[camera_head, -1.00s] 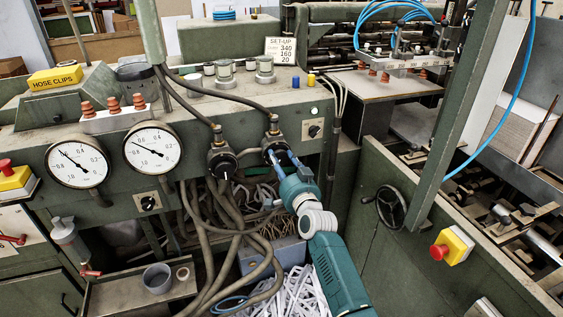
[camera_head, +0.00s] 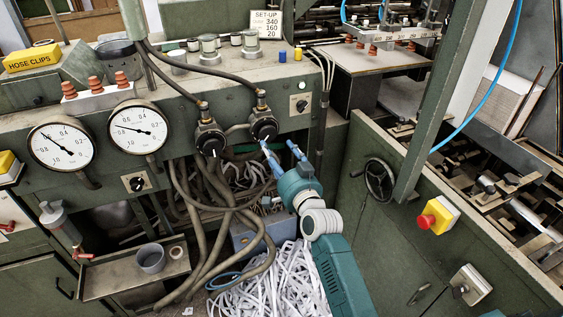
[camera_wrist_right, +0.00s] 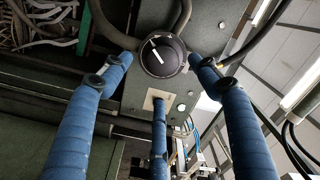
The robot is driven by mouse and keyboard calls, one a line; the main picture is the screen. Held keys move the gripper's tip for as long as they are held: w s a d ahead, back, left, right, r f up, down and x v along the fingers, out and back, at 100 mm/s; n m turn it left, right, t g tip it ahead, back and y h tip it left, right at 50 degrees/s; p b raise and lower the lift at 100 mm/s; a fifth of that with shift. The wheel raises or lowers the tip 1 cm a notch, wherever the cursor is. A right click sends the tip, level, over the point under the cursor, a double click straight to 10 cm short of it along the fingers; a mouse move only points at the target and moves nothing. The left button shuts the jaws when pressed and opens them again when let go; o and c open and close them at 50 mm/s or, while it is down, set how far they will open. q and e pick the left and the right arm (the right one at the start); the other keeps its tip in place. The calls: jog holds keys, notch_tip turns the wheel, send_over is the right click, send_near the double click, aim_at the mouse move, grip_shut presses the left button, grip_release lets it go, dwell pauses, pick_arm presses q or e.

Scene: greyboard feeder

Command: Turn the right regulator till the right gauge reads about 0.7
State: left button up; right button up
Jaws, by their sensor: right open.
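The right regulator (camera_head: 263,124) is a round black knob with a white mark, on the green cabinet front below a hose. It also shows in the right wrist view (camera_wrist_right: 163,53). The right gauge (camera_head: 138,130) is a white dial; its black needle points left and slightly up. Its small numbers are hard to read exactly. My right gripper (camera_head: 278,146) has blue fingers and is open, just below and right of the knob. In the right wrist view its fingers (camera_wrist_right: 160,62) are spread either side of the knob, with a third below, apparently not touching it. My left gripper is out of view.
The left regulator (camera_head: 209,138) sits close beside the right one. Thick hoses hang below, near a bin of white paper strips (camera_head: 270,285). A selector switch (camera_head: 301,105) is right of the knob. A handwheel (camera_head: 379,179) and red emergency button (camera_head: 427,222) stand farther right.

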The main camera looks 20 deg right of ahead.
aim_at(267, 137)
jog(key=s, duration=0.4)
jog(key=shift+s, duration=0.1)
jog(key=shift+f, duration=0.1)
jog(key=w+m+b, duration=0.1)
jog(key=w+b, duration=0.1)
jog(key=w, duration=0.4)
jog(key=w+m+b, duration=0.1)
jog(key=w, duration=0.5)
jog(key=shift+w+a+r+b, duration=0.1)
jog(key=shift+w+r+b, duration=0.15)
jog(key=shift+b, duration=0.1)
